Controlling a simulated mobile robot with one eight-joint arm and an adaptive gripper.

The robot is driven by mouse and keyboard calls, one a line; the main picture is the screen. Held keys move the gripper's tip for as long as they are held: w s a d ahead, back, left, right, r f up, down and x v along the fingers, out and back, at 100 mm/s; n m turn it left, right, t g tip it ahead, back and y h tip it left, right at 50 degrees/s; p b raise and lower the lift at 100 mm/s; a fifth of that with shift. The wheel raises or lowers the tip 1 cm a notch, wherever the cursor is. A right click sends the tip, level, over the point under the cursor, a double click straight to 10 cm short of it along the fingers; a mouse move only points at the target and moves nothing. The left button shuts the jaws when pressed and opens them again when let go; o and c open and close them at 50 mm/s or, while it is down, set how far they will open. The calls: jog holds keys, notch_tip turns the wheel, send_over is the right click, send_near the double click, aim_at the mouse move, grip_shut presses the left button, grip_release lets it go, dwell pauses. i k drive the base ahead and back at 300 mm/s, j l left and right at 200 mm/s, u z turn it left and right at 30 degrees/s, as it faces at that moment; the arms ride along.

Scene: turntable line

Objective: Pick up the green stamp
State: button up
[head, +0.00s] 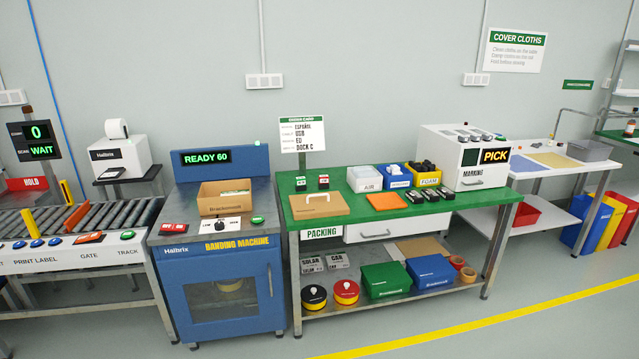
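Two small dark stamp-like blocks stand upright near the back left of the green-topped packing table (443,205). The left block (300,184) seems to carry a green mark, and the right block (323,181) a red one. They are too small for me to be sure of the colours. They stand apart, side by side, behind a brown cardboard folder (318,205) and below the order card (302,133). My gripper is not in view.
Right of the blocks are white and blue bins (364,179), an orange pad (386,200) and several dark devices (410,196). A white marking machine (463,157) fills the table's right end. The banding machine (222,245) with an open carton (223,196) adjoins on the left. Floor in front is clear.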

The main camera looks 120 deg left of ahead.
aim_at(301, 182)
jog(key=u, duration=3.95)
